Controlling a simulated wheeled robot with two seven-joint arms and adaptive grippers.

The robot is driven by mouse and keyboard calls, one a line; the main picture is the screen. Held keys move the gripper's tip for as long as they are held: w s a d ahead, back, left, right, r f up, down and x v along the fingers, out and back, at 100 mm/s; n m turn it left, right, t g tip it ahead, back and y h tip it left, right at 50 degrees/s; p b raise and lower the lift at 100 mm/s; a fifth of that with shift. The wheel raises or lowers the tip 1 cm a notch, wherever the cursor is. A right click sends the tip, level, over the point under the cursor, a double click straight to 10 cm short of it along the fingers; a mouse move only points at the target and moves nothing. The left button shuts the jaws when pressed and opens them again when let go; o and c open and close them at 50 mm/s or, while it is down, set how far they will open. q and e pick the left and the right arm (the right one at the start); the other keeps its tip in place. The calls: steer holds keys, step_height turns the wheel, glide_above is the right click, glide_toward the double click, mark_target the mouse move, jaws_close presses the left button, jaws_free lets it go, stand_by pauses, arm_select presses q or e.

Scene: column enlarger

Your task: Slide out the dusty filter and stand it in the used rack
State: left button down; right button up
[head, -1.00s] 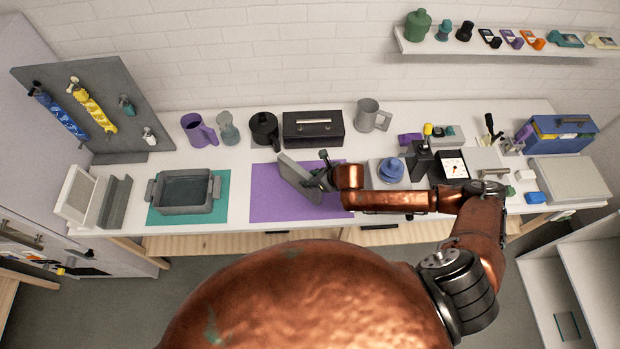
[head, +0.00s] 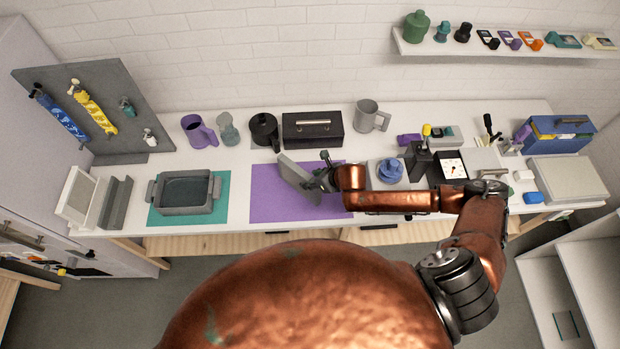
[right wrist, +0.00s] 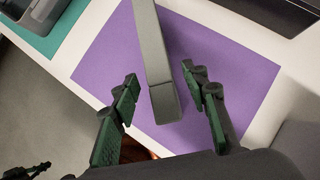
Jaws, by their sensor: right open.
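A grey flat panel (head: 296,172) stands tilted on the purple mat (head: 262,205). I cannot tell for sure whether it is the dusty filter or its holder. My right gripper (head: 326,174) is at the panel's right side. In the right wrist view the panel (right wrist: 158,55) shows edge-on as a long grey bar. There my open right gripper (right wrist: 160,84) has one dark green-padded finger on each side of its near end, with gaps visible. A grey slotted stand (head: 116,202), possibly the used rack, is at the bench's left end.
A white-framed panel (head: 78,193) leans beside the slotted stand. A grey tray (head: 187,192) sits on a teal mat (head: 220,212). A black case (head: 313,130) stands behind the purple mat, a blue round part (head: 390,171) to its right. The mat's left part is clear.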

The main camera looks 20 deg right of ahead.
steer(key=shift+p+v, duration=0.5)
steer(key=shift+v, duration=2.9)
steer(key=v, duration=1.2)
